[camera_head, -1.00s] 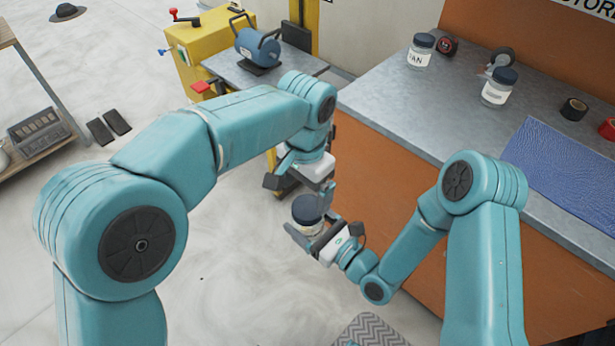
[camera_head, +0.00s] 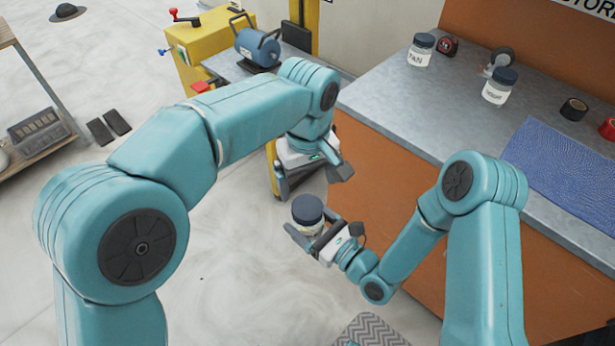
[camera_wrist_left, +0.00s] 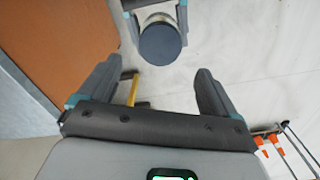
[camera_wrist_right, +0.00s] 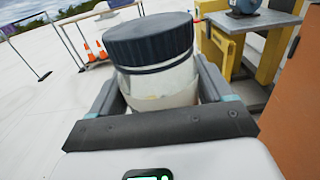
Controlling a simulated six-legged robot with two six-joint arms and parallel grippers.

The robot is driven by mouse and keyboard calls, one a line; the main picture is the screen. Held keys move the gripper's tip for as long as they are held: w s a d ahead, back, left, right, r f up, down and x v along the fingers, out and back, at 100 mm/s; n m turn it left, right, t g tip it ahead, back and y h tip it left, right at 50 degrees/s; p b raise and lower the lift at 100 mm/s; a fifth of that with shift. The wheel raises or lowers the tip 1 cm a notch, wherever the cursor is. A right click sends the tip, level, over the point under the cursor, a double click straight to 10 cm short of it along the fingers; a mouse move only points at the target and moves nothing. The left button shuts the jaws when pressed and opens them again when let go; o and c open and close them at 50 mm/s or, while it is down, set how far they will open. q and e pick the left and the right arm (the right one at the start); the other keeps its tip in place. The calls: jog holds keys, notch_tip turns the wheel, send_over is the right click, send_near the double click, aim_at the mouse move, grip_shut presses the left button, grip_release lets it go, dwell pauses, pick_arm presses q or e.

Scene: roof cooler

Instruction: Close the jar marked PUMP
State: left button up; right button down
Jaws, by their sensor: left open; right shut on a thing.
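A clear jar (camera_head: 309,229) with a dark blue-grey lid (camera_head: 308,208) is held upright in my right gripper (camera_head: 311,223). In the right wrist view, the lid (camera_wrist_right: 148,40) sits on top of the jar's glass (camera_wrist_right: 162,85), with a fine line below its rim; I cannot tell how tight it is. No label shows on this jar. My right gripper is shut around the glass. My left gripper (camera_head: 312,180) is open and empty above the jar, apart from the lid. The left wrist view shows the round lid top (camera_wrist_left: 160,44) beyond the spread fingers.
A jar with a partly readable label (camera_head: 420,52) and another jar (camera_head: 499,87) stand lidded on the grey workbench (camera_head: 400,95). A tape measure (camera_head: 447,45), tape roll (camera_head: 573,108) and blue mat (camera_head: 565,170) are there too. A yellow stand (camera_head: 205,50) is behind.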

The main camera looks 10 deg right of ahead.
aim_at(307, 207)
pick_arm(q)
jog(key=shift+f, duration=4)
jog(key=c, duration=1.1)
jog(key=m, duration=0.2)
jog(key=shift+m, duration=0.4)
jog(key=m, duration=1.5)
jog(key=o, duration=1.2)
jog(key=shift+o, duration=0.2)
